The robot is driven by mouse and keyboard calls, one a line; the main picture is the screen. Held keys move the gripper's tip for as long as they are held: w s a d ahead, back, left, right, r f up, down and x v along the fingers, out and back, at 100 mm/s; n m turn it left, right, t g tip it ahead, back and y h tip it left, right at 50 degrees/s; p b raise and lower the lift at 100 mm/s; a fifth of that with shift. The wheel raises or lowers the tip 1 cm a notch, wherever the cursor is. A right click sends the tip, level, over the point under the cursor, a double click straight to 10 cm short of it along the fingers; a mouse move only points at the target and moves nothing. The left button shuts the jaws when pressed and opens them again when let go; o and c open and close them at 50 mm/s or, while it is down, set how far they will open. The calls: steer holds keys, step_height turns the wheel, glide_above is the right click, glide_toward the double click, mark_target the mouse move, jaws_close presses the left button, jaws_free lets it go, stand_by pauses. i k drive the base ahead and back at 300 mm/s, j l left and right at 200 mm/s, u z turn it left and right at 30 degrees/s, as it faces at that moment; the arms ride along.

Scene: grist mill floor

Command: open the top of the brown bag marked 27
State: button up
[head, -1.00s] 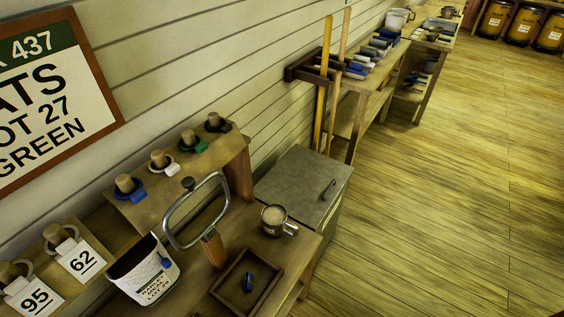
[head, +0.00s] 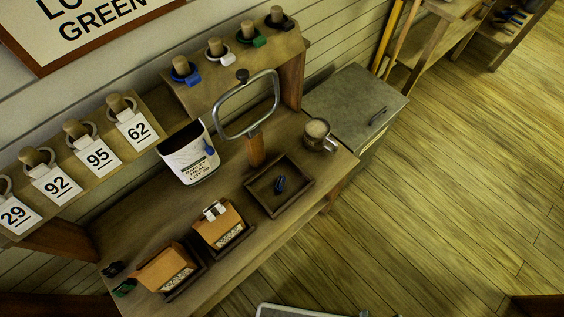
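Two brown bags stand on the near part of the wooden bench. One brown bag (head: 166,269) is at the left, and its top looks folded over. The other brown bag (head: 219,226) is to its right and has a white clip-like piece on its top. Each has a pale printed label at its front, too small to read, so I cannot tell which is marked 27. My gripper is not in view.
Number tags (head: 98,157) hang at left. The wooden floor (head: 450,190) is clear at right.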

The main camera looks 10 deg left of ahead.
mark_target(167, 263)
steer(key=k+j+u, duration=0.2)
steer(key=j+u, duration=0.15)
steer(key=k+j+u, duration=0.15)
steer(key=j, duration=0.25)
steer(key=j+u, duration=0.15)
steer(key=j, duration=0.3)
steer(key=k+j+u, duration=0.1)
steer(key=k, duration=0.25)
